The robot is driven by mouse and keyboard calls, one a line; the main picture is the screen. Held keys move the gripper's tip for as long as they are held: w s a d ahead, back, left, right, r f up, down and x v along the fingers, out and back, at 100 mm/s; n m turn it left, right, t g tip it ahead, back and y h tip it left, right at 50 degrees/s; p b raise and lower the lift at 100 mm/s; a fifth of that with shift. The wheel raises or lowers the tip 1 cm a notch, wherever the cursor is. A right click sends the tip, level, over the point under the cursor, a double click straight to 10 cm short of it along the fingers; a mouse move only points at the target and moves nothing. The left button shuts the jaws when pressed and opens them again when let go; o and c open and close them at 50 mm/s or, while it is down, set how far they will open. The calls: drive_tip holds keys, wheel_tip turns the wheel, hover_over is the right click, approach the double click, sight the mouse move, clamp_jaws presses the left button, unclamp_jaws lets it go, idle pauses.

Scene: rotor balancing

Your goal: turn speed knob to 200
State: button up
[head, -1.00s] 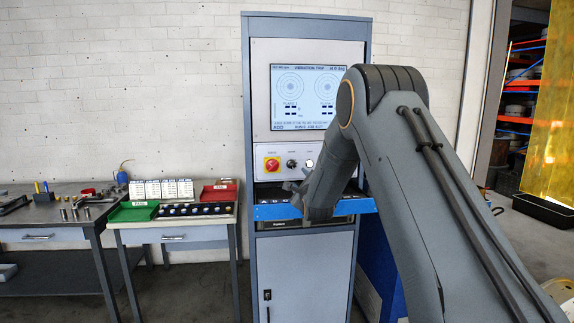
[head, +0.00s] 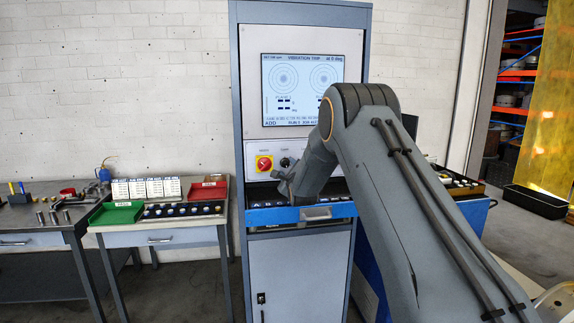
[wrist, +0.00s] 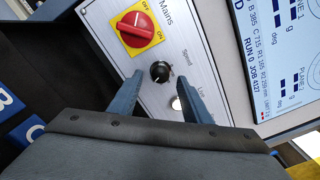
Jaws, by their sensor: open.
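The speed knob is a small black round knob (wrist: 160,71) on a light panel, with the printed word Speed beside it. It also shows in the head view as a dark knob (head: 285,163) right of the red switch. My gripper (wrist: 158,79) is open and empty in the wrist view. Its two blue-grey fingers reach toward the panel, with the knob between their tips. I cannot tell whether either finger touches it. In the head view my gripper (head: 284,184) is just below the knob, partly hidden by my arm. The knob's setting is too small to read.
The red Mains switch (wrist: 137,28) on its yellow plate is close to the knob. A light button (wrist: 177,103) sits near the right finger. The display (head: 302,88) is above the panel. A blue-fronted drawer (head: 265,216) juts out below.

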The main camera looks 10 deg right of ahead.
sight(286, 164)
drive_tip(key=shift+w+d+p, duration=0.1)
drive_tip(key=shift+w+p, duration=0.3)
drive_tip(key=shift+w, duration=1.15)
drive_tip(key=shift+c, duration=0.2)
drive_tip(key=c, duration=1)
